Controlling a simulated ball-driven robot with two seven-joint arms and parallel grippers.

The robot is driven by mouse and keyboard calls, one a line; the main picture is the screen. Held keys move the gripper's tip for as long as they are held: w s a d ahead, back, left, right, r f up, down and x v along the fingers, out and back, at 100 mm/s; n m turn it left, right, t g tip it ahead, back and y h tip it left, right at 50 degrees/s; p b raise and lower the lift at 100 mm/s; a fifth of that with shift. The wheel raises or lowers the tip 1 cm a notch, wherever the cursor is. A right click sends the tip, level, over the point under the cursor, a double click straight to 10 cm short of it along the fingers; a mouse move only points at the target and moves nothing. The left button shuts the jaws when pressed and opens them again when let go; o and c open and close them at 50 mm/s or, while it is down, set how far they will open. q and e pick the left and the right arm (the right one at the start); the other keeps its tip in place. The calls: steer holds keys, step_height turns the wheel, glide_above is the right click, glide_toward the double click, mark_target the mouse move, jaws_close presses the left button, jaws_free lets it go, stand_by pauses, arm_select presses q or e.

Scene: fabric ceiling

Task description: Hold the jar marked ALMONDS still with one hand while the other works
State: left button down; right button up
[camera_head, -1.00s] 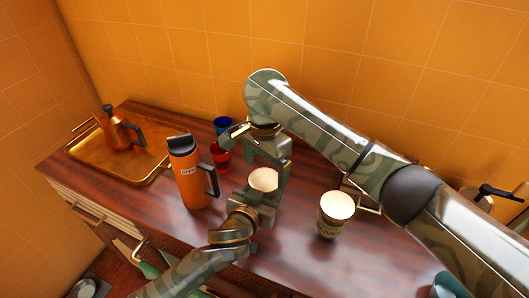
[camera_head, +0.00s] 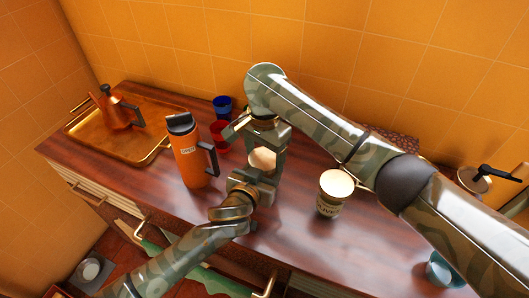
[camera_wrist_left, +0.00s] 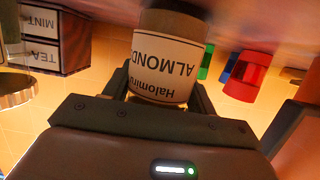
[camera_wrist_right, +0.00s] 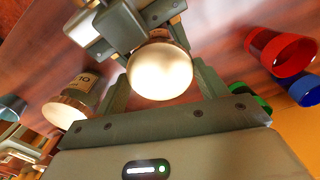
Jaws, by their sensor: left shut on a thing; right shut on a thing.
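The jar marked ALMONDS (camera_wrist_left: 166,60) stands on the wooden counter; its label shows upside down in the left wrist view. Its pale round top (camera_head: 263,159) shows in the head view and in the right wrist view (camera_wrist_right: 160,70). My left gripper (camera_head: 262,178) comes in low from the front and is shut on the jar's body, one finger on each side. My right gripper (camera_head: 265,146) reaches down from behind and is shut on the jar near its top. The contact points are partly hidden by the grippers.
An orange flask (camera_head: 188,160) stands left of the jar, with red (camera_head: 218,137) and blue (camera_head: 222,107) cups behind it. A jar (camera_head: 331,194) stands to the right. A brass tray (camera_head: 82,134) holds a copper kettle (camera_head: 115,113). A teal cup (camera_head: 440,272) is at lower right.

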steer(key=n, duration=1.2)
steer(key=shift+w, duration=0.1)
